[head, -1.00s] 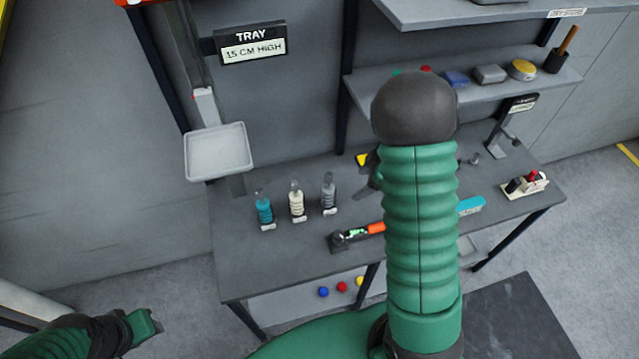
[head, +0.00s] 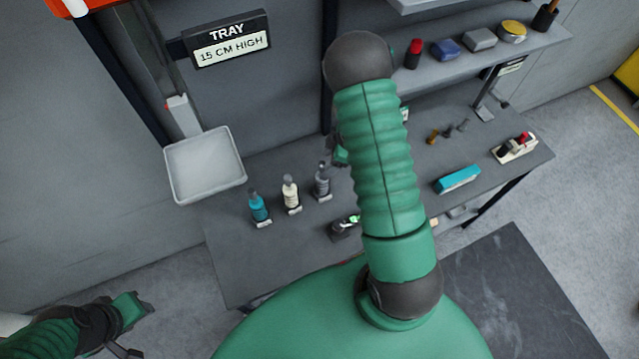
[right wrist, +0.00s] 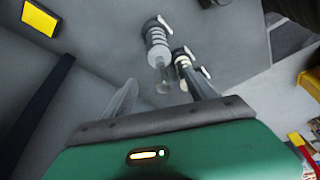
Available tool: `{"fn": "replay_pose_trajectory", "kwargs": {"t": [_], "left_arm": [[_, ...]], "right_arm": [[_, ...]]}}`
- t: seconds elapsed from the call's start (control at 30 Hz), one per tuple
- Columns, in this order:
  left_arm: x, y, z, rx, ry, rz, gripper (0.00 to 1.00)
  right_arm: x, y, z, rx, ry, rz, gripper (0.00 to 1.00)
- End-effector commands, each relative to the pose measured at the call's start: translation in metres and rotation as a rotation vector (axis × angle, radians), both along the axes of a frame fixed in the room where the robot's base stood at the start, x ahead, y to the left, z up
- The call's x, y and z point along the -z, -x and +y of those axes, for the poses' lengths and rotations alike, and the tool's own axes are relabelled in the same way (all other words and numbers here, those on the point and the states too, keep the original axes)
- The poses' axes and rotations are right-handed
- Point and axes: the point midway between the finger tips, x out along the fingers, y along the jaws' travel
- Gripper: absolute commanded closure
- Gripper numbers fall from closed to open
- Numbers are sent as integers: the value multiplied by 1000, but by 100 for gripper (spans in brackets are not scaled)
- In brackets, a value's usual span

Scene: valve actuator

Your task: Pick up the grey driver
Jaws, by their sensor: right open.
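The grey driver (head: 322,182) stands upright in a holder on the bench, at the right end of a row with a cream driver (head: 291,194) and a teal driver (head: 258,207). My right gripper (head: 338,150) is just behind and right of the grey driver's top, partly hidden by my forearm. In the right wrist view, the open fingers (right wrist: 160,78) point toward the grey driver (right wrist: 157,42), with its tip lying between them in the picture. The cream driver (right wrist: 183,62) shows close to the right finger. My left gripper (head: 130,312) is low at the left, away from the bench.
A white tray (head: 205,167) on a post stands left of the drivers. A dark tool (head: 343,228) lies in front of them. A teal block (head: 457,179) and a small rack (head: 515,148) are at the right. A shelf (head: 440,78) hangs above the bench.

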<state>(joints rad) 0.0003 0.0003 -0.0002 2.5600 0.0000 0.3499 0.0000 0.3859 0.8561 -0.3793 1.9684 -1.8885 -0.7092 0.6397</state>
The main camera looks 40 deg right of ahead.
Motion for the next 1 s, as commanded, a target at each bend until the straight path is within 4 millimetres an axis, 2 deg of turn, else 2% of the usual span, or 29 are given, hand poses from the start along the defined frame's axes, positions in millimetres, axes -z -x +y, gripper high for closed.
{"fn": "replay_pose_trajectory", "kwargs": {"t": [0.23, 0.4, 0.5, 0.67, 0.77, 1.0], "left_arm": [[-10, 0, 0, 1, 0, 0, 64], [-19, 0, 0, 1, 0, 0, 64], [-19, 0, 0, 0, 0, 0, 64], [-18, 0, 0, 0, 0, 0, 64], [-18, 0, 0, 0, 0, 0, 64], [-18, 0, 0, 0, 0, 0, 64]], "right_arm": [[26, -4, 8, 2, -3, 1, 34], [56, -12, 15, 0, -2, 2, 34], [63, -15, 17, 2, 0, 0, 34], [64, -16, 17, 0, 1, -1, 34], [64, -15, 17, 0, 0, -1, 44], [64, -15, 16, 0, -1, -2, 76]]}}
